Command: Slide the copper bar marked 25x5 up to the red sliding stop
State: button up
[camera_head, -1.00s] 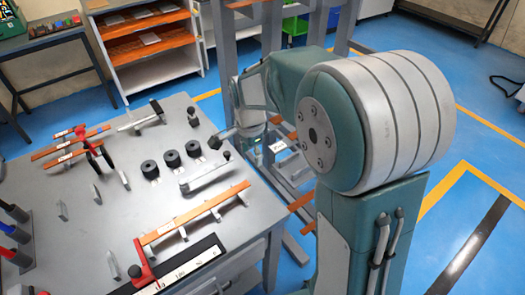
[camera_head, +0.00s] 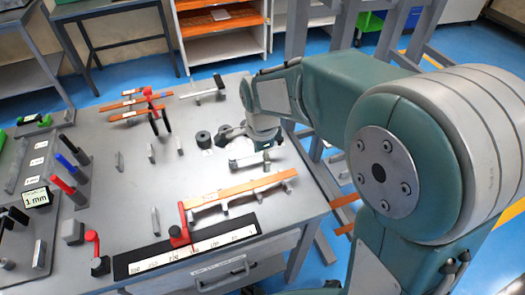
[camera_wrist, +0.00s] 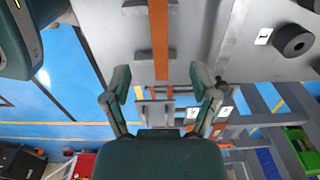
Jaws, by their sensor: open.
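A copper bar (camera_head: 235,191) lies on small grey supports near the table's front edge; its marking is too small to read. The red sliding stop (camera_head: 179,236) sits on the black-and-white ruler, with its upright close to the bar's left end; I cannot tell if they touch. My gripper (camera_head: 255,143) is over the table's right part, behind the bar in the head view. In the wrist view my gripper (camera_wrist: 160,82) is open and empty, its fingers either side of the line of a copper bar (camera_wrist: 158,30). The stop is not in the wrist view.
More copper bars (camera_head: 128,103) lie at the back left beside a red-handled tool. Black cylinders (camera_head: 203,139) stand near my gripper. The ruler (camera_head: 150,262) runs along the front. Blue and red posts (camera_head: 70,150) stand at the left. Open table surface lies in the middle.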

aim_at(262, 181)
notch_tip(262, 181, down, 9)
jog(key=shift+f, duration=0.1)
dwell(0.3)
grip_shut()
grip_release()
notch_tip(262, 181, up, 12)
dwell(0.5)
dwell(0.4)
